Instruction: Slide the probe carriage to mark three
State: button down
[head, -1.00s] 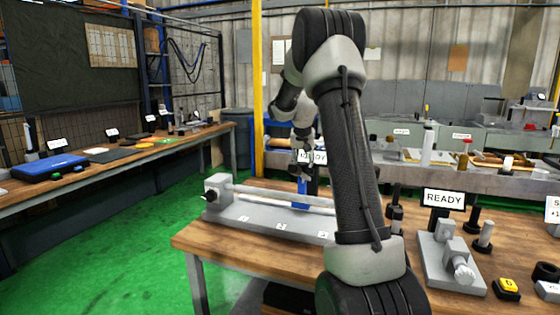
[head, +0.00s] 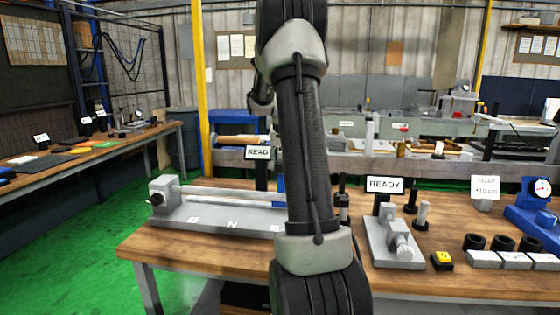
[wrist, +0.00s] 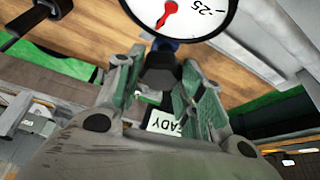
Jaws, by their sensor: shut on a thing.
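The probe carriage shows in the head view as a blue strip (head: 278,190) on the silver rail (head: 225,199), mostly hidden behind my arm. The rail stands on a grey base (head: 212,221) with numbered plates. The third plate (head: 277,228) lies beside my arm, and the blue strip appears roughly above it; exact alignment cannot be told. In the wrist view my gripper (wrist: 160,85) is shut on a dark knob (wrist: 160,72) with blue behind it. A white dial with a red needle (wrist: 180,14) is just beyond. The head view hides my gripper.
A READY sign (head: 259,152) stands behind the rail. Another READY sign (head: 384,184) stands by a grey fixture (head: 390,245) right of my arm. A yellow button (head: 442,258), dark rings (head: 503,243) and a blue gauge stand (head: 535,215) are farther right.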

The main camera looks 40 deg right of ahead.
jog(key=c, duration=0.9)
grip_release()
jog(key=v, duration=1.2)
